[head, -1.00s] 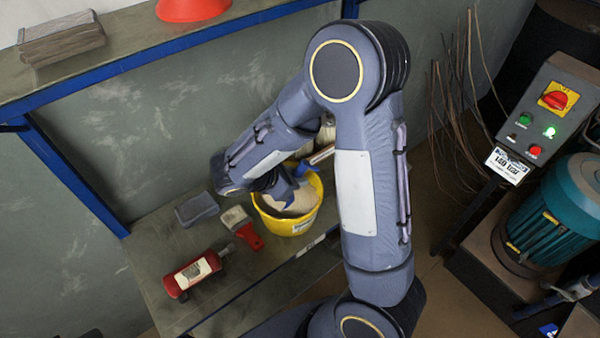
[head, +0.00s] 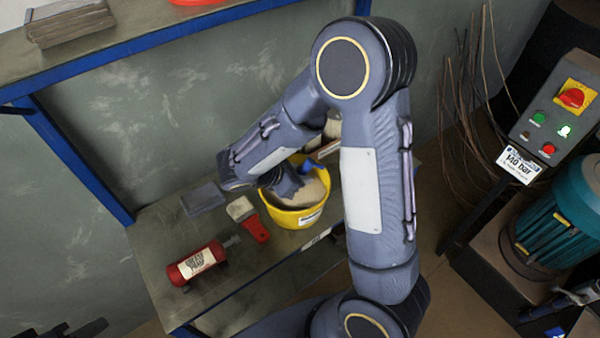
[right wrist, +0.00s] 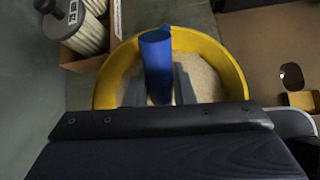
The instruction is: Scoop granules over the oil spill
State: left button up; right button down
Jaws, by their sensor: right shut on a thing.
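A yellow bucket (head: 294,218) of pale granules (head: 312,194) stands on the lower bench. My right gripper (head: 286,184) reaches into the bucket's mouth from above. It is shut on a blue scoop (head: 314,165). The right wrist view shows the blue scoop (right wrist: 156,62) upright between the fingers, over the granules (right wrist: 200,75) and inside the yellow rim (right wrist: 236,72). The scoop's lower end is hidden. A dark shape at the head view's bottom left edge looks like my left gripper (head: 75,331); its jaws are unclear. I cannot identify an oil spill for sure.
A red-handled brush (head: 254,228), a red bottle (head: 196,263) and a grey block (head: 203,199) lie left of the bucket. A box of filters (right wrist: 88,38) stands beside it. A dark shiny patch (right wrist: 291,76) shows on the brown surface. A control panel (head: 556,112) stands right.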

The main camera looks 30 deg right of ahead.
aim_at(302, 165)
notch_tip(302, 165, up, 3)
jog(key=y+p, duration=0.1)
jog(key=p, duration=0.2)
jog(key=shift+r, duration=0.15)
notch_tip(302, 165, up, 5)
jog(key=y+p, duration=0.2)
jog(key=p, duration=0.4)
jog(key=shift+y, duration=0.4)
notch_tip(302, 165, up, 5)
jog(key=y+p, duration=0.4)
jog(key=p, duration=0.4)
jog(key=shift+r+m+t, duration=0.15)
jog(key=shift+m+t, duration=0.25)
